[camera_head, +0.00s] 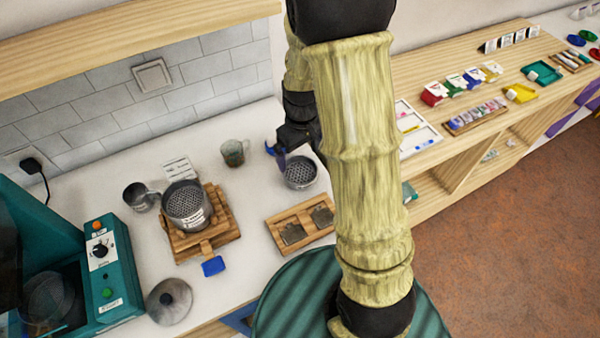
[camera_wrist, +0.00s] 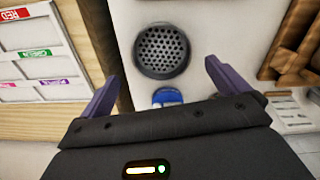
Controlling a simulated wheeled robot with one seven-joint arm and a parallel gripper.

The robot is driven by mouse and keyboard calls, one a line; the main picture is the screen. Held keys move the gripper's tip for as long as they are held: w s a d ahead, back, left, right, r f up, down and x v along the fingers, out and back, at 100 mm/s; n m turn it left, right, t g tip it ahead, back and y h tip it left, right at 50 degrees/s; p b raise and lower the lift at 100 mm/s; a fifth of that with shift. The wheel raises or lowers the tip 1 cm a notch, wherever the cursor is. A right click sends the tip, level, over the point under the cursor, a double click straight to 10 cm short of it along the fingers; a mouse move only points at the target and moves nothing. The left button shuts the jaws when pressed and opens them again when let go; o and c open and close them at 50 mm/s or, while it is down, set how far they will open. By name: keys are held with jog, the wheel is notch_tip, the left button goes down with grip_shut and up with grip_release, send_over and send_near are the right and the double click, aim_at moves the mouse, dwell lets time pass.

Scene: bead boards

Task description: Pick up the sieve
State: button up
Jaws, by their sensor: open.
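The sieve (camera_head: 299,174) is a round grey dish with a perforated bottom, resting on the white counter. It also shows in the wrist view (camera_wrist: 162,51), with a blue piece (camera_wrist: 167,97) at its near side, which looks like its handle. My gripper (camera_head: 279,155) is at the back left of the sieve in the head view, with its purple fingers spread. In the wrist view the fingers stand wide apart, with the blue piece between them and the sieve beyond. Nothing is held. My arm covers part of the counter right of the sieve.
A second perforated metal pot (camera_head: 187,205) stands on a wooden stand (camera_head: 222,235) to the left. A metal mug (camera_head: 138,196), a glass beaker (camera_head: 234,152), a wooden tray (camera_head: 279,222) and a grey lid (camera_head: 169,301) are nearby. A teal machine (camera_head: 112,265) stands far left.

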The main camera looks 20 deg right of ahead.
aim_at(301, 176)
jog(key=shift+f, duration=1.75)
jog(key=shift+s+f+p, duration=0.1)
jog(key=shift+f+p, duration=0.5)
jog(key=shift+f, duration=2)
jog(key=c, duration=0.7)
